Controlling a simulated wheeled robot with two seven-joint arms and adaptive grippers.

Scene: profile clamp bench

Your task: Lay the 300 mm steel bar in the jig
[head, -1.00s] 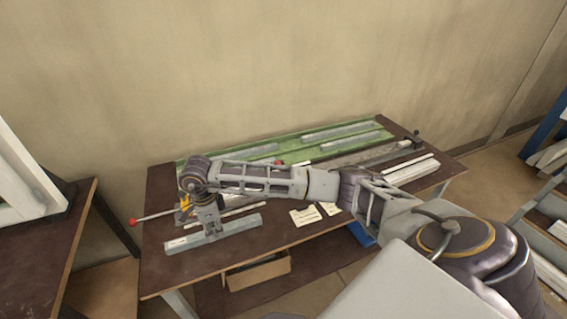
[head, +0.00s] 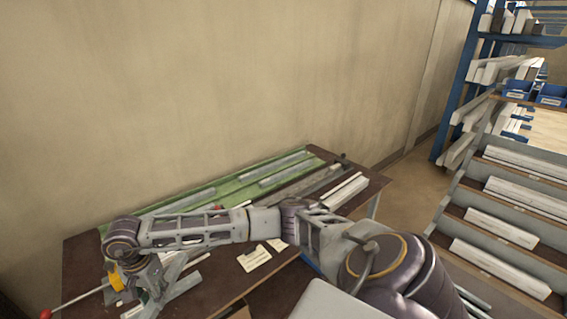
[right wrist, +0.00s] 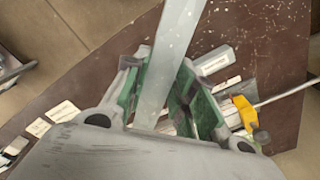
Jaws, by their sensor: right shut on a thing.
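My right gripper (head: 148,285) is low over the left part of the brown bench in the head view. In the right wrist view its green-lined fingers (right wrist: 160,95) are shut on a long grey steel bar (right wrist: 170,50). The bar runs up out of that picture. In the head view the bar is partly hidden by the gripper, and I cannot tell whether it touches the bench. A yellow clamp part (right wrist: 243,112) with a metal lever rod (right wrist: 285,92) sits beside the fingers. I cannot make out the jig's seat clearly. My left gripper is not in view.
A green tray (head: 235,187) with several bars runs along the bench's back. A dark rail (head: 310,183) and pale profiles (head: 345,190) lie at the right. Paper cards (head: 254,258) lie near the front edge. A red-knobbed lever (head: 46,313) sticks out left. Stocked racks (head: 500,220) stand right.

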